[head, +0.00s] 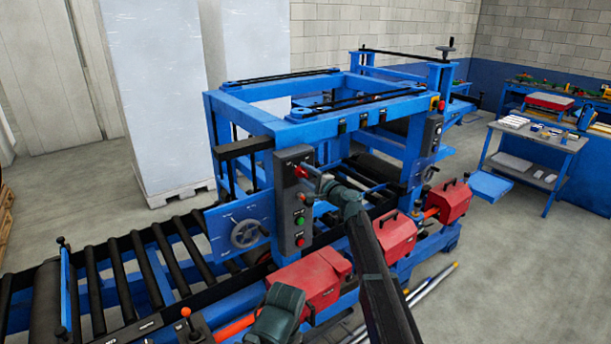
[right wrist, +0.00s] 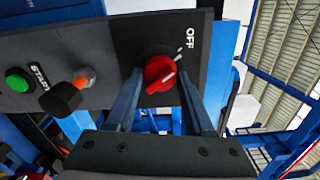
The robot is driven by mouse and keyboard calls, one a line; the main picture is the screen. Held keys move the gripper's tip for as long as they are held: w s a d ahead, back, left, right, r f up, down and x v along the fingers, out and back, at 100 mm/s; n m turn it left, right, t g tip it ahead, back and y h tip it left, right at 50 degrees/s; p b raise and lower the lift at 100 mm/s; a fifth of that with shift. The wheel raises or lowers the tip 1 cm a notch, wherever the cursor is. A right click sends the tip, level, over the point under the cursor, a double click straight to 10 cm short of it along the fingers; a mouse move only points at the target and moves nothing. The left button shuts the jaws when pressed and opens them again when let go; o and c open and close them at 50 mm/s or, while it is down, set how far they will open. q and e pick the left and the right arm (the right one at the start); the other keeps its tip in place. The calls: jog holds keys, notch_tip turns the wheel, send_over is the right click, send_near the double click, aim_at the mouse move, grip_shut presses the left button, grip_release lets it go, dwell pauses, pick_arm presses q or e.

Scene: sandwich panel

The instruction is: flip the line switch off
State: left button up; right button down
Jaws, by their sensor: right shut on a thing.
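The line switch is a red rotary knob (right wrist: 158,73) on a dark control panel (head: 287,205), with a white OFF label (right wrist: 188,43) beside it in the right wrist view. A pale line on the knob runs diagonally; I cannot tell whether it lines up with the OFF mark. In the head view the red knob (head: 299,172) shows small near the panel's top. My right gripper (head: 312,174) is at the panel, its two fingers (right wrist: 159,92) on either side of the knob and shut on it.
A green START button (right wrist: 18,81) and a black-and-orange control (right wrist: 72,93) sit beside the switch. A roller conveyor (head: 150,265) lies to the left, and red housings (head: 312,283) stand below. Open floor lies at right.

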jog(key=shift+n, duration=0.8)
jog(key=shift+s, duration=0.1)
jog(key=shift+c, duration=1.4)
grip_release()
jog(key=v, duration=1.3)
jog(key=shift+s+d, duration=0.25)
jog(key=shift+s, duration=0.05)
